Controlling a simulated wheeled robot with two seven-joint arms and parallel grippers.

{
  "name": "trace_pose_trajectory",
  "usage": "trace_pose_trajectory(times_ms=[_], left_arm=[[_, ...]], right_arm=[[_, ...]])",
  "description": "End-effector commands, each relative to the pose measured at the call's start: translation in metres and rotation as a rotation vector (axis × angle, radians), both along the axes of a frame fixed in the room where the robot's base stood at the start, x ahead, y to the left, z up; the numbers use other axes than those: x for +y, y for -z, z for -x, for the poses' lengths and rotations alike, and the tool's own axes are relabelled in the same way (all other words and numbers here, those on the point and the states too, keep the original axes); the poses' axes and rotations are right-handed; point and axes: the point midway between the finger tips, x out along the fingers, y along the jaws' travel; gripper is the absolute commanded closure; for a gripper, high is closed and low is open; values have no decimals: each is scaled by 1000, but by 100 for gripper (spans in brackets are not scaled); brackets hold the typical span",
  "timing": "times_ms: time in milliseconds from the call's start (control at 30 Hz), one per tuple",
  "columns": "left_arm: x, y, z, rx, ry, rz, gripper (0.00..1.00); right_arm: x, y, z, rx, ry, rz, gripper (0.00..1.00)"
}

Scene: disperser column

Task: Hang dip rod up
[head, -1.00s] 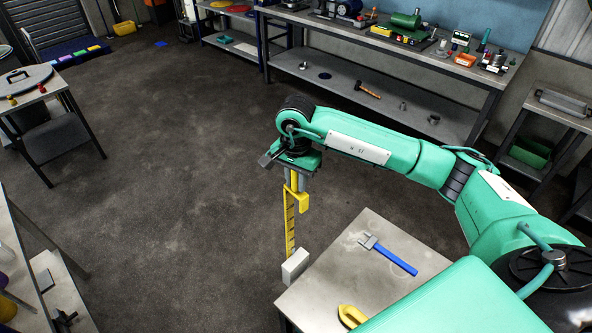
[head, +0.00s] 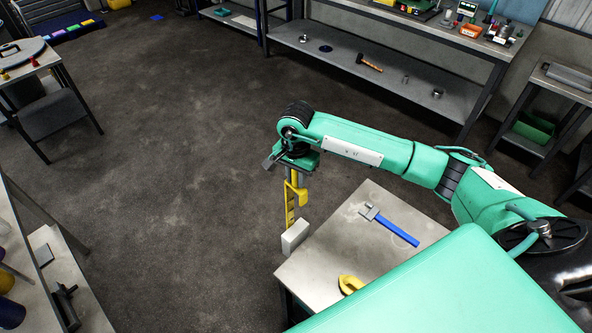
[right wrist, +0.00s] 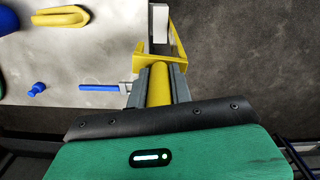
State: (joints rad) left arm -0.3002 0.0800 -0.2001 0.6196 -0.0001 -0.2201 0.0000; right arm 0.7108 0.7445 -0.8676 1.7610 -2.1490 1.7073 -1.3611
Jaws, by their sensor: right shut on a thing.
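My right gripper (head: 294,172) is shut on the yellow dip rod (head: 290,212). The rod hangs down, with dark marks along its lower stem and a white block (head: 295,237) near its bottom end. The block shows beside the left edge of the small grey table; I cannot tell if they touch. In the right wrist view the rod's yellow shaft (right wrist: 160,85) lies between the gripper fingers (right wrist: 160,74), with a yellow bracket and the white block (right wrist: 160,22) beyond. No hanging place for the rod is clearly seen. My left gripper is not in view.
The small table (head: 330,262) holds a blue-handled tool (head: 397,229) and a yellow handle-like piece (head: 350,284). Open floor lies between.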

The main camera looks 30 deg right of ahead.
Motion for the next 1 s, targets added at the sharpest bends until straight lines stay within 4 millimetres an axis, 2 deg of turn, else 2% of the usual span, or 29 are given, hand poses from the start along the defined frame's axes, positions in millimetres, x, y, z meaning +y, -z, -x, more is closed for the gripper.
trace_pose_trajectory(times_ms=[33,1000], left_arm=[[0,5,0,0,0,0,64],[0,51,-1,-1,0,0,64]], right_arm=[[1,8,0,1,0,-2,100],[1,125,0,-2,0,-1,100]])
